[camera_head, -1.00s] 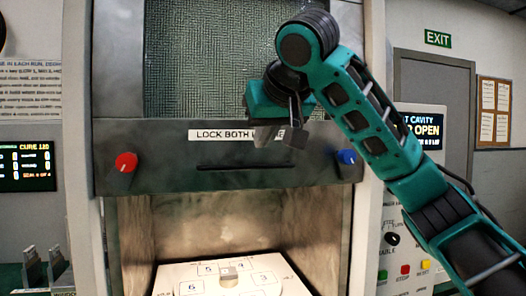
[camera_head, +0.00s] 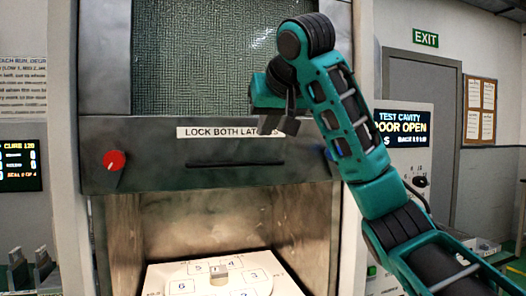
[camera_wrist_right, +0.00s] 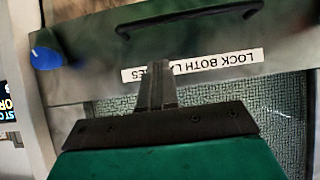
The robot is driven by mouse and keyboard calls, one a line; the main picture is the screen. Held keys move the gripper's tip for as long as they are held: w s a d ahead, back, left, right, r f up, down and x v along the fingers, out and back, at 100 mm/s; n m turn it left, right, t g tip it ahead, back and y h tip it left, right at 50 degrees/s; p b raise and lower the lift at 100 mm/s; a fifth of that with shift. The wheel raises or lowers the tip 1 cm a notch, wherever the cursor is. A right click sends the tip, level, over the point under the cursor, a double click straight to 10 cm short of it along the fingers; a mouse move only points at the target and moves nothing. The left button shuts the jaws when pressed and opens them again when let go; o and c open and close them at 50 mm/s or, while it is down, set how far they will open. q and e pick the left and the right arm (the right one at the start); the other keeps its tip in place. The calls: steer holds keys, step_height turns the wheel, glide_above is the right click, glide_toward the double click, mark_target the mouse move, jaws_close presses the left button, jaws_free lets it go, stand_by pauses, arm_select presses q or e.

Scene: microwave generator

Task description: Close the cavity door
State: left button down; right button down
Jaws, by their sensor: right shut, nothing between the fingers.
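The cavity door (camera_head: 290,171) is a grey panel with a mesh window (camera_head: 200,55), raised above the open cavity (camera_head: 150,225). It carries a label, "LOCK BOTH LATCHES", and a dark bar handle (camera_head: 222,164), which shows also in the right wrist view (camera_wrist_right: 190,18). A red latch knob (camera_head: 114,160) is on the door's left. The blue knob (camera_wrist_right: 46,50) shows in the right wrist view and is mostly hidden behind my right arm in the head view. My right gripper (camera_head: 277,125) is shut and empty in front of the door, near the label's right end. My left gripper is out of view.
A white numbered plate (camera_head: 170,287) with a small grey block (camera_head: 219,276) lies in the cavity. A display (camera_head: 402,128) at right reads "TEST CAVITY DOOR OPEN". A cure display (camera_head: 20,166) is at left.

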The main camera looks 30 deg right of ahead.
steer(key=w+f, duration=0.1)
steer(key=f, duration=0.2)
steer(key=w+f, duration=0.1)
steer(key=f, duration=0.1)
steer(key=shift+w+d+f, duration=0.1)
steer(key=shift+w+d, duration=0.2)
steer(key=shift+f, duration=0.1)
